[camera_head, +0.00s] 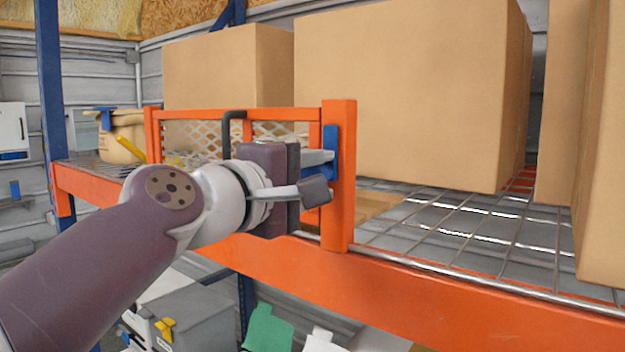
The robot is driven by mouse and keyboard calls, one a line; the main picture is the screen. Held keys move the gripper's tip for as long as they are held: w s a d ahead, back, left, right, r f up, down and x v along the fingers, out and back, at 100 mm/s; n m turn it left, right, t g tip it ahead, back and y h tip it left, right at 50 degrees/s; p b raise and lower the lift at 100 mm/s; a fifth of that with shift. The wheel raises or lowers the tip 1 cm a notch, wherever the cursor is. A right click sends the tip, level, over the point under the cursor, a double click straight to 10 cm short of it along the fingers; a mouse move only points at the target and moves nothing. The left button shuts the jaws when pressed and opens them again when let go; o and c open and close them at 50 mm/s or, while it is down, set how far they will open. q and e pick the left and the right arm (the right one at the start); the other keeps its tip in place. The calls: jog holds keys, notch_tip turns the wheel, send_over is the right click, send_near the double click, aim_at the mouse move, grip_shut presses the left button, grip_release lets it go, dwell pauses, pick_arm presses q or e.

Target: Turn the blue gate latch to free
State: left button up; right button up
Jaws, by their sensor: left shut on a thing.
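The blue gate latch (332,148) is on the orange post (341,215) at the right end of an orange gate (180,114) with a mesh panel. My left gripper (320,175) reaches in from the left, in front of the gate, and is shut on the latch. Its palm and fingers cover the latch's lower part, so how far the latch is turned is hard to tell. The gate stands in line with the post. A black bar handle (228,118) on the gate shows just above my gripper. My right gripper is not in view.
The orange shelf beam (420,295) runs below the gate, with wire-mesh decking (440,232) behind it. Large cardboard boxes (400,90) stand behind and right of the post. A tan bucket (122,135) is at the left. A grey bin (205,320) is below.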

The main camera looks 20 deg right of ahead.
pick_arm(q)
jog(key=shift+r, duration=0.15)
jog(key=o, duration=0.8)
jog(key=shift+o, duration=1.1)
jog(key=shift+d, duration=0.2)
jog(key=b+v, duration=0.6)
jog(key=v, duration=0.6)
jog(key=shift+s+a, duration=0.2)
jog(key=shift+a, duration=0.05)
